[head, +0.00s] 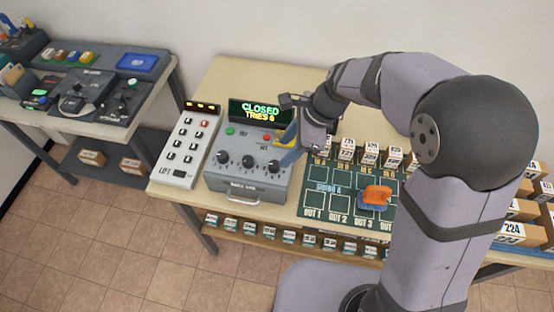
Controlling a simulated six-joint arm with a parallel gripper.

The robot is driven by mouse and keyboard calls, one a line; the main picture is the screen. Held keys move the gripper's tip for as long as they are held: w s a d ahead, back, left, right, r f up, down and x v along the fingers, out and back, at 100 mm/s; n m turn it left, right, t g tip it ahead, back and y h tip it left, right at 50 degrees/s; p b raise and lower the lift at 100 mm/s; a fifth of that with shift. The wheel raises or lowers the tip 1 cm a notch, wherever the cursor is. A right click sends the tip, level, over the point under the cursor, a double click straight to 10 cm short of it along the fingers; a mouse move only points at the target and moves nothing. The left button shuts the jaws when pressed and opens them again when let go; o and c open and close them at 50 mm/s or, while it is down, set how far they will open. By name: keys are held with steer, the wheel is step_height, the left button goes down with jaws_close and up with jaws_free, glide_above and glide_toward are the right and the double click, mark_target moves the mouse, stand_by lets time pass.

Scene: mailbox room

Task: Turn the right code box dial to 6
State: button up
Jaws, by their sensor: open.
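The grey code box (245,182) stands on the table. Its display (261,111) reads "CLOSED" and "TRIES 6", the digit being small. Three black dials sit in a row on its sloped face: left (222,158), middle (247,161) and right (274,167). The dial settings are too small to read. My gripper (288,146) is open, at the right side of the code box, above and close to the right dial. I cannot tell whether a finger touches the dial. My gripper partly hides the box's upper right part.
A white keypad panel (184,151) marked "LIFT" stands left of the code box. To the right lies a dark green mat (320,188) with numbered boxes behind it and an orange-and-blue object (376,196) on it. Another bench (150,92) stands at the left.

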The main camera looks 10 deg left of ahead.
mark_target(275, 164)
steer(key=shift+m, duration=1.1)
steer(key=shift+p+x, duration=0.55)
steer(key=shift+x, duration=3.15)
steer(key=shift+d, duration=0.1)
steer(key=c, duration=1)
